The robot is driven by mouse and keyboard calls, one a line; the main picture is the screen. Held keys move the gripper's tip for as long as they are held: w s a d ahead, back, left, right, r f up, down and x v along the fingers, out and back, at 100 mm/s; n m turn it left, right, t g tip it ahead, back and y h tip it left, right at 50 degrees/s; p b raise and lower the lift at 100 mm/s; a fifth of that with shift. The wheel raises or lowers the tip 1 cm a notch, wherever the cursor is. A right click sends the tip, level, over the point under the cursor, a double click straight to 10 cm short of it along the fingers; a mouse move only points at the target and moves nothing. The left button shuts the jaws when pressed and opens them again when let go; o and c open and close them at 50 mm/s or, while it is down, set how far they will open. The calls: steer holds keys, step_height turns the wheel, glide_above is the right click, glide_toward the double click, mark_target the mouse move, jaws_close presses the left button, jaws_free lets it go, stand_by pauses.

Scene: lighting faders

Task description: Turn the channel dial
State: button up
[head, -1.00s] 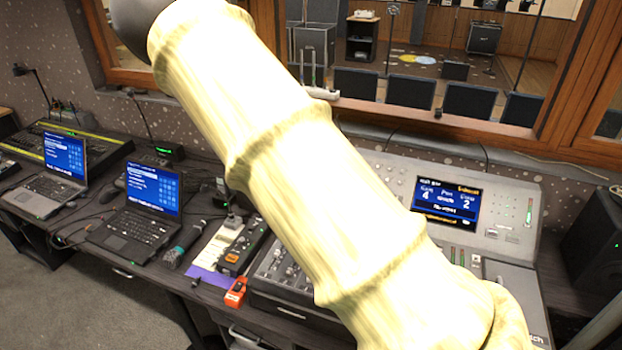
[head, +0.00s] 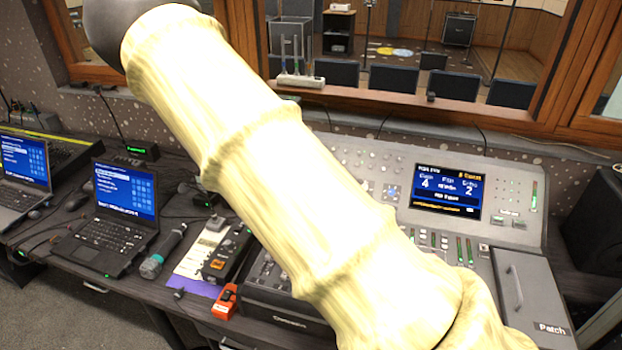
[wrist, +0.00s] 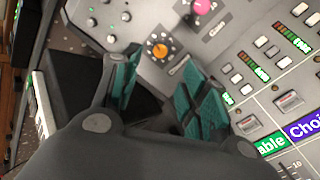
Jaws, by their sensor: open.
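In the wrist view, an orange dial (wrist: 158,50) with a dark rim and a ring of marks sits on the grey console panel. A label lies beside it, too small to read surely. A pink knob (wrist: 202,6) is above and to its right. My gripper (wrist: 165,88) is open, with teal pads on both fingers. The orange dial shows beyond the gap between the fingertips, nothing is held, and I see no contact. In the head view, the grey console (head: 525,225) stands at right; my pale arm covers its left part and the gripper is not visible there.
The console has a lit screen (head: 445,190) and a Patch lid with a handle (head: 517,288). Laptops (head: 125,190), a microphone (head: 163,250) and an orange gadget (head: 225,301) lie left of my arm. In the wrist view, small knobs and lit buttons surround the dial.

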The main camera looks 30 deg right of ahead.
steer(key=shift+p+x, duration=1.55)
steer(key=shift+x, duration=3.25)
steer(key=shift+s+f, duration=0.1)
jaws_close()
